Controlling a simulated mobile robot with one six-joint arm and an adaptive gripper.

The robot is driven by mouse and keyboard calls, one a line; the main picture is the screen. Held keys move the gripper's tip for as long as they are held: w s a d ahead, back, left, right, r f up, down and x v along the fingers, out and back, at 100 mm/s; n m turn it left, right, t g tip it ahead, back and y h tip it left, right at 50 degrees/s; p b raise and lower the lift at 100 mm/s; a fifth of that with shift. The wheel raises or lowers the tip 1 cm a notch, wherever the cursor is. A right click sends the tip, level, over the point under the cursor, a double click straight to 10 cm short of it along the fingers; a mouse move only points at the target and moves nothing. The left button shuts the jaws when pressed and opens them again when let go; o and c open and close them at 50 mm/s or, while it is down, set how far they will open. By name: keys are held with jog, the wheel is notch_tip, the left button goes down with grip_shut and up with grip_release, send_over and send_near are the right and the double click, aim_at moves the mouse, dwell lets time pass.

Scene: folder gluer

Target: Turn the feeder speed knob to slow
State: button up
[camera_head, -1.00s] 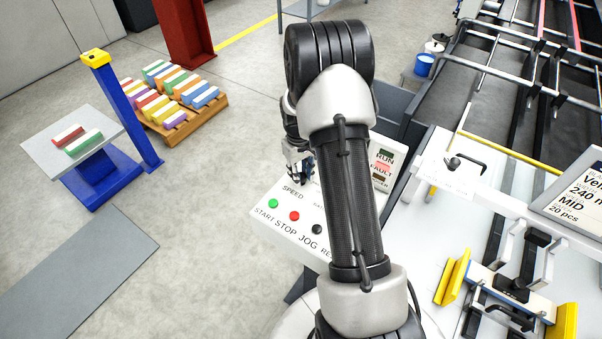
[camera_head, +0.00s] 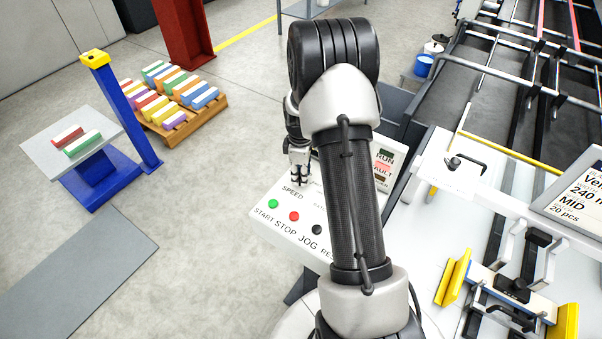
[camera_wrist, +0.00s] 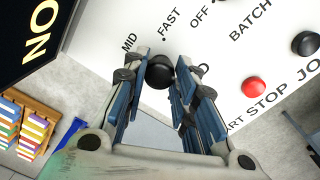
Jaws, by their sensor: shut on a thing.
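The control panel (camera_head: 268,217) is white, with SPEED printed near its left edge and START, STOP and JOG along its front. In the wrist view the black speed knob (camera_wrist: 159,72) sits between my two fingers, with MID and FAST printed beyond it. My gripper (camera_wrist: 163,84) is shut on this knob. Its pointer and the slow label cannot be made out. In the head view my gripper (camera_head: 299,178) stands over the panel just behind the word SPEED, and hides the knob.
A green button (camera_head: 273,203), a red button (camera_head: 294,216) and a black button (camera_head: 317,229) lie close in front of my gripper. A dark display (camera_wrist: 32,35) stands at the wrist view's upper left. Open floor lies left of the panel.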

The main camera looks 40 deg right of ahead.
jog(key=shift+n, duration=0.4)
jog(key=o, duration=1.1)
jog(key=r, duration=1.2)
jog(key=shift+s+a, duration=0.2)
